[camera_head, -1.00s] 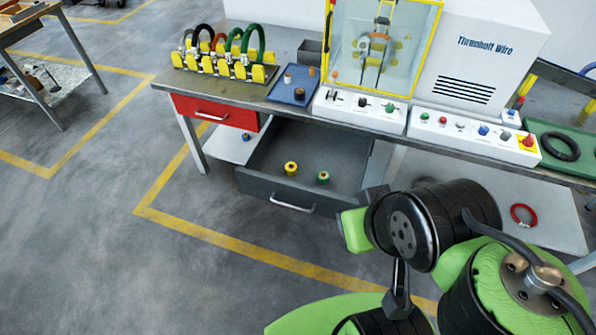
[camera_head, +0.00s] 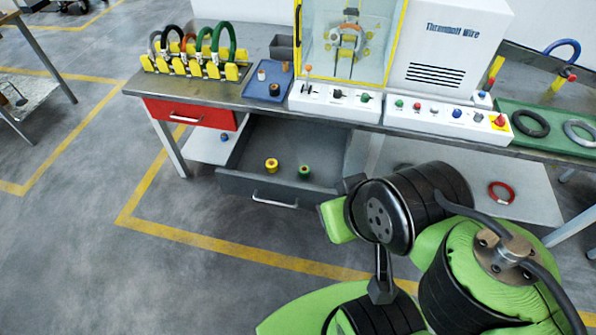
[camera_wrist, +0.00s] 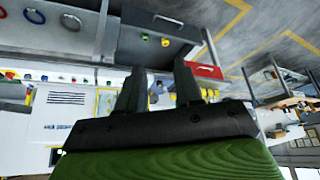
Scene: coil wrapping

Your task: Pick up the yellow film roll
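The yellow film roll (camera_head: 271,165) stands in the open grey drawer (camera_head: 236,182) under the workbench, left of a green roll (camera_head: 304,171). In the wrist view, the yellow roll (camera_wrist: 144,37) and green roll (camera_wrist: 165,42) show small and far off, beyond the fingertips. My gripper (camera_wrist: 160,66) has its two dark fingers spread apart with nothing seen held between them. It is well away from the drawer. In the head view my arm is folded at the lower right, and the fingers cannot be made out clearly.
The workbench carries a rack of coils (camera_head: 195,66), a blue tray (camera_head: 268,88), a wire machine (camera_head: 450,50) and control boxes (camera_head: 335,103). A red drawer (camera_head: 190,113) is left of the open one. A red ring (camera_head: 501,192) lies on the lower shelf. Floor before the drawer is clear.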

